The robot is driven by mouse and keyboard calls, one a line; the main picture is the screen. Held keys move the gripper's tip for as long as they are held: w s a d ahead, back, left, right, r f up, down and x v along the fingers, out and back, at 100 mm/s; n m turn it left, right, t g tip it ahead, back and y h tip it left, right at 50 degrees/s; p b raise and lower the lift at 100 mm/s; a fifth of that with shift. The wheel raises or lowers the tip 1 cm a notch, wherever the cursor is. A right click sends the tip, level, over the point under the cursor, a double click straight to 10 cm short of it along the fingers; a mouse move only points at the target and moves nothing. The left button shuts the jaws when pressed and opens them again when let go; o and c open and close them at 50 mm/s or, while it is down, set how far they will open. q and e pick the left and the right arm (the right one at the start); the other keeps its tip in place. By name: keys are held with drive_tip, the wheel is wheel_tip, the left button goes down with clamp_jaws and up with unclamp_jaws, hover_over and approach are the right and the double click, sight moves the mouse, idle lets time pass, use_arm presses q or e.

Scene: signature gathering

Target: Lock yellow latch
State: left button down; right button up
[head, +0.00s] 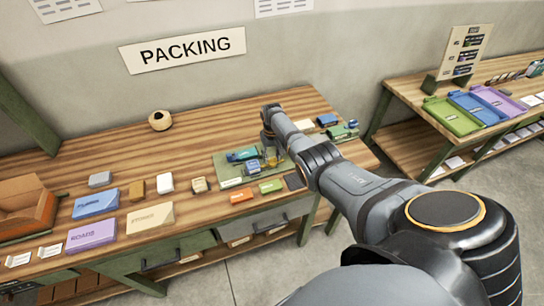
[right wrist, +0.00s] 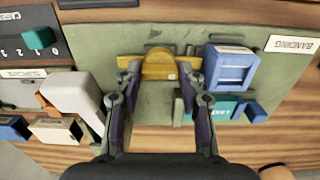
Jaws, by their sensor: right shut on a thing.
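The yellow latch (right wrist: 159,66) lies on a green board (right wrist: 100,45) in the right wrist view, as a flat bar with a rounded middle part. My right gripper (right wrist: 159,74) is shut on it, with one finger at each side of the middle part. The fingers cover parts of the bar. In the head view my right gripper (head: 272,148) points down over the green board on the packing table, and the latch is small and mostly hidden there. My left gripper is not in view.
Close to the gripper, a blue block (right wrist: 230,68) and a teal label piece (right wrist: 222,108) stand on the right, and a white lever (right wrist: 75,97) on the left. Several boxes and an orange-brown carton (head: 25,205) occupy the table's left. Bare wood (head: 120,150) lies behind them.

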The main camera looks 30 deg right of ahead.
sight(272, 158)
drive_tip(key=o, duration=1.2)
drive_tip(key=shift+c, duration=0.2)
wheel_tip(272, 158, up, 12)
